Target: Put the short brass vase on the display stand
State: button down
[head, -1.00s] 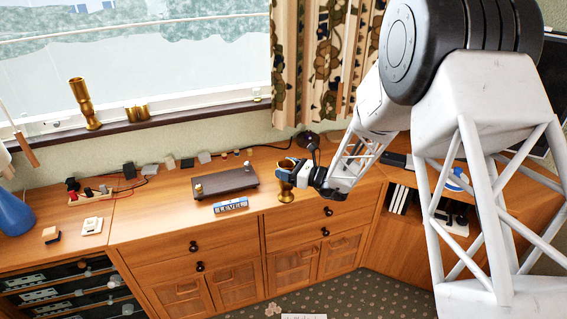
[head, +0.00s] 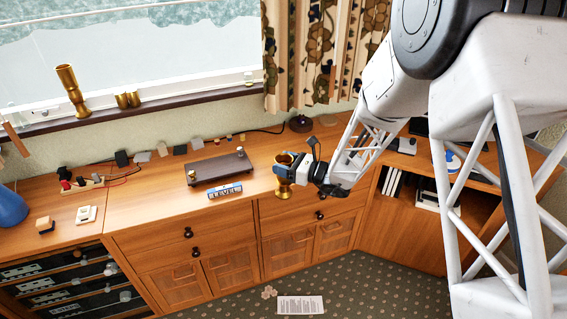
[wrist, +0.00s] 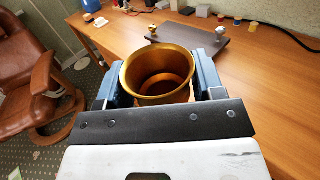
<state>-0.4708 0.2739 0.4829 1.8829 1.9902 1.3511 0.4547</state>
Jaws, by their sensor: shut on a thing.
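The short brass vase (head: 283,190) is held upright in my gripper (head: 285,172), near the counter's front edge in the head view. In the wrist view my gripper (wrist: 164,82) has a blue-grey finger on each side of the vase (wrist: 160,84), and its open mouth faces the camera.
A blue "LEVEL" box (head: 225,190) lies before the slab. Small blocks (head: 162,149) and cables line the wall behind.

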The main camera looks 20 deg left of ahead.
dwell(0.5)
jog(key=s+a+r, duration=0.1)
jog(key=s+a, duration=0.1)
jog(key=a, duration=0.8)
jog(key=s+a+r+t, duration=0.1)
jog(key=s+a+r, duration=0.1)
jog(key=a, duration=0.8)
jog(key=shift+s+r+m, duration=0.3)
jog(key=shift+s, duration=0.1)
jog(key=shift+w, duration=0.1)
jog(key=w+a+f, duration=0.1)
jog(key=w+a, duration=0.9)
jog(key=a, duration=0.2)
jog(key=shift+w+f, duration=0.15)
jog(key=shift+f, duration=0.05)
jog(key=shift+f, duration=1.9)
jog(key=shift+c, duration=1.2)
grip_release()
jog(key=shift+f, duration=0.1)
jog(key=shift+d, duration=0.1)
